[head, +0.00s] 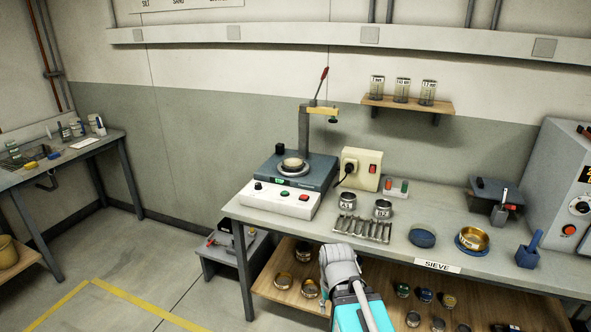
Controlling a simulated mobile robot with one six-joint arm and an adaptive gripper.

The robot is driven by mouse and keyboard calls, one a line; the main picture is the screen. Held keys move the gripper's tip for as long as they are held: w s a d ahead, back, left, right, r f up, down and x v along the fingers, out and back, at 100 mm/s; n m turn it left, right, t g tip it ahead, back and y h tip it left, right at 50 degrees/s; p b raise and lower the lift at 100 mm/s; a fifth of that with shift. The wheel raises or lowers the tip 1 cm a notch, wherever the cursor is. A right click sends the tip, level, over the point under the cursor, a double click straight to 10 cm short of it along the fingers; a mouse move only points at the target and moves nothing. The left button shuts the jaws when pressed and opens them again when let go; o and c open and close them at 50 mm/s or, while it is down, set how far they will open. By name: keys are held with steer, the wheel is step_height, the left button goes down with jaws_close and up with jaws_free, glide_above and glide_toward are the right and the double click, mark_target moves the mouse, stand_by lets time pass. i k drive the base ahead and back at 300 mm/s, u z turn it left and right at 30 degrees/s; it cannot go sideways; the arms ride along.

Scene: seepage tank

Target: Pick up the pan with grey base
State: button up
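I cannot tell for sure which item is the pan with grey base. Two small metallic grey round vessels, a left one (347,200) and a right one (382,209), stand on the bench top behind a slotted metal rack. My arm reaches up from the bottom centre, in front of the bench edge. My gripper (323,299) is mostly hidden at the arm's end, left of the grey wrist; its fingers are not clear.
The bench (450,215) holds a press-like device (292,170) at left, a blue disc (422,238), a brass sieve (473,240) and a blue scoop-like holder (529,250). A large grey machine (562,185) stands at right. Floor (170,270) at left is clear.

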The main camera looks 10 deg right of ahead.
mark_target(291, 161)
steer(key=z, duration=0.3)
steer(key=i, duration=1.25)
steer(key=u, duration=0.1)
